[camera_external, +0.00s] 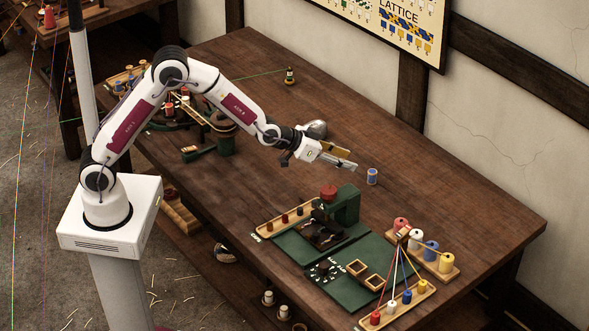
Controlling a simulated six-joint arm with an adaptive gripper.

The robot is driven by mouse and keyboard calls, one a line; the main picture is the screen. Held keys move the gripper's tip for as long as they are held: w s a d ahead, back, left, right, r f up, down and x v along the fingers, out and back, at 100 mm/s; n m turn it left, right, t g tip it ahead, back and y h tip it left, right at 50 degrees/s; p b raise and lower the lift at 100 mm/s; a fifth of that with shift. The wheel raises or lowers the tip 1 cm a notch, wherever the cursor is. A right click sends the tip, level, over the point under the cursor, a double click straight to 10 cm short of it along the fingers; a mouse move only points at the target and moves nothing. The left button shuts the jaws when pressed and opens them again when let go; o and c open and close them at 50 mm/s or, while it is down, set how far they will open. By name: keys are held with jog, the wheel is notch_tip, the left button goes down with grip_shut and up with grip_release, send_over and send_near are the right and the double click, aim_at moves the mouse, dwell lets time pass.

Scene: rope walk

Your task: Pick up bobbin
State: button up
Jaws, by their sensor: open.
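A small blue bobbin (372,177) with pale ends stands upright on the wooden table (440,185), right of the middle. My gripper (352,160) is just left of the bobbin and a little above it, with its fingers pointing right. The fingers are apart and nothing shows between them. A gap shows between the fingertips and the bobbin. Other bobbins in several colours stand on racks at the right front, so which one the task names is not certain from the view.
A rack of large spools (430,248) and a stand with coloured cords and small bobbins (397,304) are at the right front. A green mat (305,246) with a green machine (345,204) lies in front of the gripper. The table's back right is clear.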

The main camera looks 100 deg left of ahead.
aim_at(370, 172)
jog(key=w+a+f+y, duration=0.1)
jog(key=a+f, duration=0.2)
jog(key=f, duration=0.1)
jog(key=w+a+f+n+y, duration=0.1)
jog(key=a+f, duration=0.2)
jog(key=f, duration=0.1)
jog(key=w+a+f+y, duration=0.1)
jog(key=a+f, duration=0.3)
jog(key=shift+a+f+n+t, duration=0.1)
jog(key=shift+f+n+t, duration=0.2)
jog(key=shift+w, duration=0.1)
jog(key=shift+x, duration=1.2)
jog(key=shift+a, duration=0.1)
jog(key=shift+x, duration=2.5)
jog(key=shift+a, duration=0.1)
jog(key=c, duration=1.1)
